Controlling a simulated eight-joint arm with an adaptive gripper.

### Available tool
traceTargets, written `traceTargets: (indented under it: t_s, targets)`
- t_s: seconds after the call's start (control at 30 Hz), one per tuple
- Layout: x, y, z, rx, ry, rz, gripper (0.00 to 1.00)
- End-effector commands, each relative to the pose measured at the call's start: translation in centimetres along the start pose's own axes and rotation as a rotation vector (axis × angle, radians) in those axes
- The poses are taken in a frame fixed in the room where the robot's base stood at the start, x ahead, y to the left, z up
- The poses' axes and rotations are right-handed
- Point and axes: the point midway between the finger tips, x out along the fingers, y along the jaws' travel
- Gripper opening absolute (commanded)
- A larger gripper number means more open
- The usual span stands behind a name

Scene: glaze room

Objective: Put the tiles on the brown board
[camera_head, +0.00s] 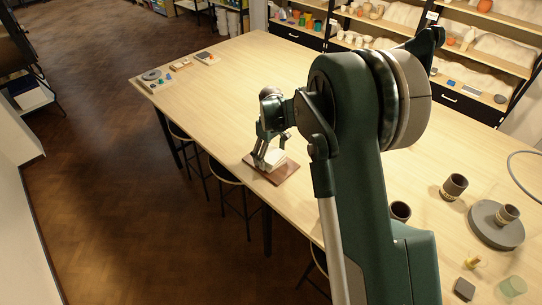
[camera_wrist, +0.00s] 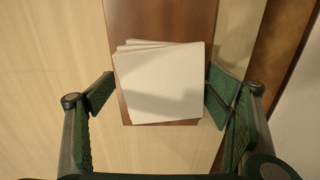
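A small stack of white square tiles (camera_wrist: 160,88) lies on the brown board (camera_wrist: 160,20), its edges slightly fanned at the upper left. In the head view the tiles (camera_head: 274,160) sit on the board (camera_head: 285,174) near the table's left edge. My gripper (camera_head: 270,152) is down at the board from above. In the wrist view my gripper (camera_wrist: 159,92) is open, one finger on either side of the stack. A gap shows between the left finger and the tiles; the right finger is very close to their edge, and contact cannot be told.
The pale wooden table (camera_head: 235,75) is clear around the board. Brown cups (camera_head: 454,187), a grey turntable (camera_head: 490,233) and a dark block (camera_head: 464,289) stand at the right. A round device (camera_head: 152,77) lies at the far left corner. Stools (camera_head: 224,172) stand along the left edge.

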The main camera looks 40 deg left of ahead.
Motion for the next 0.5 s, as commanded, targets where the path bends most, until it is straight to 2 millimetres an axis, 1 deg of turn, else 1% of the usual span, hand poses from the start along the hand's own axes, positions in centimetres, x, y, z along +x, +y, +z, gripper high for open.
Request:
traceTargets:
  t_s: [0.33, 0.5]
  targets:
    - [-0.11, 0.0, 0.0, 0.0, 0.0, 0.0, 0.78]
    - [-0.7, 0.0, 0.01, 0.0, 0.0, 0.0, 0.78]
